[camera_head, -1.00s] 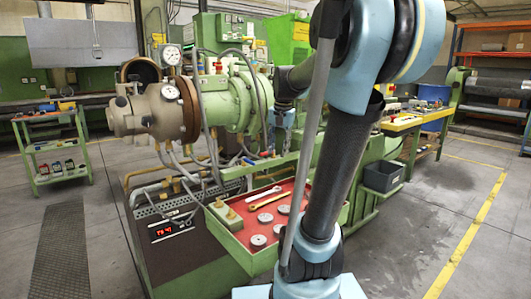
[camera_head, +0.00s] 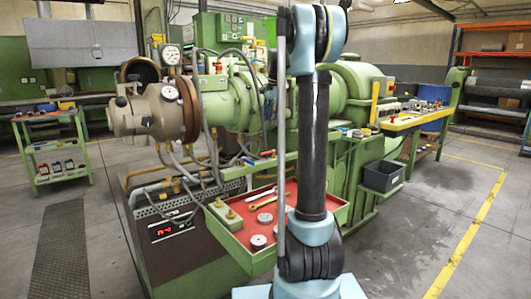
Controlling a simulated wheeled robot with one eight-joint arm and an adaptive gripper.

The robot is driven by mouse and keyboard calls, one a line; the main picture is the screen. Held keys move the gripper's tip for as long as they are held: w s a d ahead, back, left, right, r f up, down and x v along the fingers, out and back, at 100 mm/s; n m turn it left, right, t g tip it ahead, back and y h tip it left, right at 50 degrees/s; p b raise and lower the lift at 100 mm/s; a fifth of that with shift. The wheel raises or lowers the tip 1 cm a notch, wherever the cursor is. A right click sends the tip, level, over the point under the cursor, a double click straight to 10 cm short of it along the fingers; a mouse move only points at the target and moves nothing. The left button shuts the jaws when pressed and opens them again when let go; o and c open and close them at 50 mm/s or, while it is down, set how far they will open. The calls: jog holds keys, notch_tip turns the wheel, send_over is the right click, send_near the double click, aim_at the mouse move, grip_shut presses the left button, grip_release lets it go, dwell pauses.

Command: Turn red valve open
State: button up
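My gripper is not in view. My arm stands nearly upright in front of the machine, right of the red handle, and its upper end reaches the top of the picture.
The red-lined tray (camera_head: 235,243) holds wrenches and several round metal parts. A tool cart (camera_head: 55,150) stands at left. A yellow-topped bench (camera_head: 405,125) is at right. Floor at front right is clear.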

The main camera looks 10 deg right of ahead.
aim_at(267, 153)
jog(key=w+f, duration=0.1)
jog(key=f, duration=0.4)
jog(key=w+a+f, duration=0.1)
jog(key=f, duration=0.5)
jog(key=w+f, duration=0.1)
jog(key=f, duration=0.5)
jog(key=shift+a, duration=0.3)
grip_shut()
